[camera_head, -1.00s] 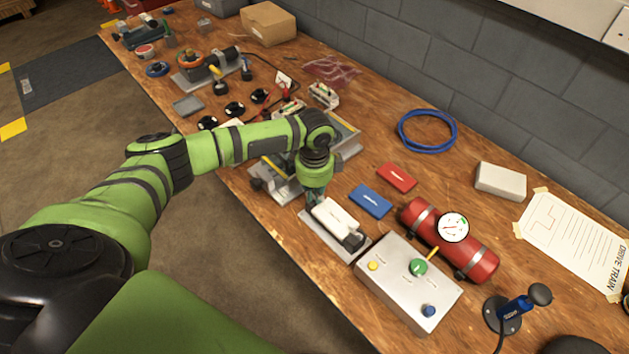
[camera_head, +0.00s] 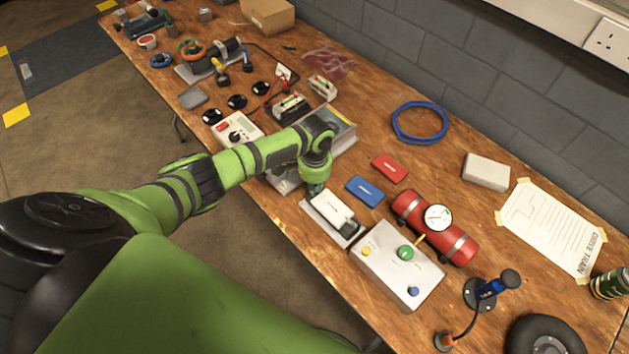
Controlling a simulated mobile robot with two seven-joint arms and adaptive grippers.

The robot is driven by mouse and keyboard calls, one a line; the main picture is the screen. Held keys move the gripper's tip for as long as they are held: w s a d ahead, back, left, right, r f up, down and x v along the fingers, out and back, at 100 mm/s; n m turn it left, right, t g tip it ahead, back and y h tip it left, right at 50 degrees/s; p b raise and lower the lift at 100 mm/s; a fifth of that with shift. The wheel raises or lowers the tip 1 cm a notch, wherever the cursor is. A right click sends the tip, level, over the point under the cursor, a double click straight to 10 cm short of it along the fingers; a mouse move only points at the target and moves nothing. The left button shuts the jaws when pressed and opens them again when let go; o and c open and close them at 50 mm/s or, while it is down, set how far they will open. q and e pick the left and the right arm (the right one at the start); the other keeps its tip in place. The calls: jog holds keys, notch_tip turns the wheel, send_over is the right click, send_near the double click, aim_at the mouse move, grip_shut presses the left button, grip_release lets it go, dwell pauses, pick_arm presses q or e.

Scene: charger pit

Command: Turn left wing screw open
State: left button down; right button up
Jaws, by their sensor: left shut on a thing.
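My left arm comes in from the left, and its gripper (camera_head: 316,187) points down at the far left end of a white block (camera_head: 330,207) on a grey metal plate (camera_head: 318,225). The fingers are small and dark in this view and mostly hidden by the wrist. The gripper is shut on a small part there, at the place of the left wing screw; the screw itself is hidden. A dark part (camera_head: 349,226) sits at the near right end of the block. My right gripper is not in view.
A grey control box (camera_head: 380,275) with coloured knobs stands close to the right of the plate. A red cylinder with a gauge (camera_head: 460,248) lies behind it. Blue (camera_head: 365,191) and red (camera_head: 389,168) flat pieces lie behind the block. A white meter box (camera_head: 227,124) stands farther left.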

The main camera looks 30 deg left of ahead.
pick_arm(q)
jog(key=shift+w+r+n+p, duration=0.1)
jog(key=shift+n+p, duration=0.25)
jog(key=shift+n, duration=0.35)
jog(key=c, duration=1.3)
grip_release()
notch_tip(320, 180, up, 12)
jog(key=shift+d, duration=0.1)
